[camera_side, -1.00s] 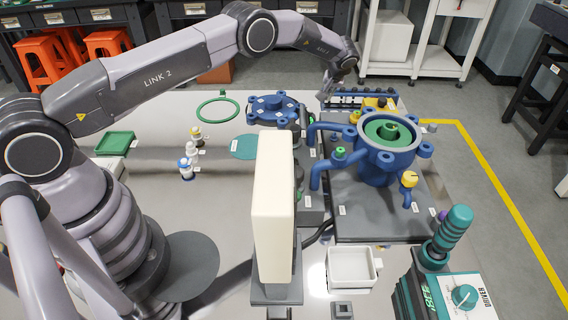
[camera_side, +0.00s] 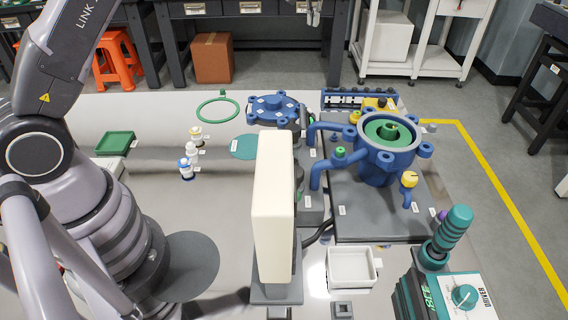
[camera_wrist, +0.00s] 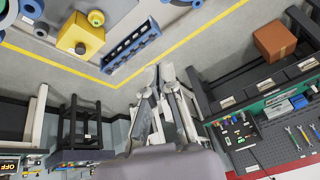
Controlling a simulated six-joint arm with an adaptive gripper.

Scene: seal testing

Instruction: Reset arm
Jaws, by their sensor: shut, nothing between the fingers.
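My gripper (camera_wrist: 159,74) shows in the wrist view with its fingers together and nothing between them. It is in the air, with floor and a yellow line behind it. In the side view my arm is raised at the left. Its far part is outside the picture, and only what look like fingertips show at the top edge. The blue flanged housing (camera_side: 384,165) with a green ring in its top stands on a grey plate at the right. The blue lid-like flange (camera_side: 272,108) lies on the table left of it.
A cream upright panel (camera_side: 273,205) stands at the table's front. A green ring (camera_side: 218,109), a green tray (camera_side: 115,143), small bottles (camera_side: 187,166), a white tray (camera_side: 351,268) and a teal driver (camera_side: 452,235) are around. The air over the table is clear.

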